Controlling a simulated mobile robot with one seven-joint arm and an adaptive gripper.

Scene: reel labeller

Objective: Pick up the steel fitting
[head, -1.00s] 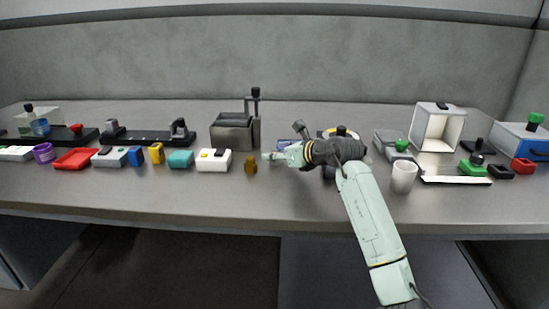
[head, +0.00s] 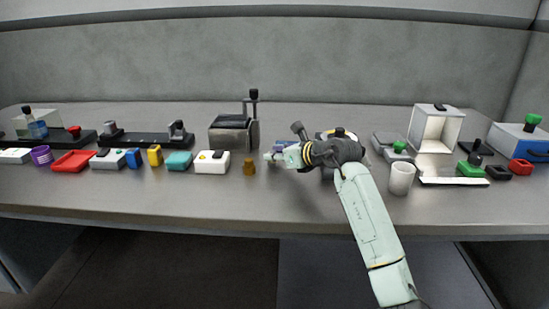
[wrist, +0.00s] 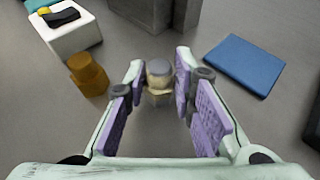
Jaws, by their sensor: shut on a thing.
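The steel fitting (wrist: 159,78) is a small grey, round-topped piece with a pale yellowish middle. In the wrist view it stands between the tips of my gripper (wrist: 157,84), whose purple-padded fingers are shut on it from both sides. In the head view my gripper (head: 275,157) is low over the bench, just right of a brown cylinder; the fitting is too small to make out there. I cannot tell whether the fitting touches the bench.
The brown cylinder (wrist: 88,74) and a white box with a black knob (wrist: 65,30) are close on the left. A blue flat block (wrist: 244,64) lies to the right. A dark metal machine (head: 232,133) stands behind. Bare bench lies in front.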

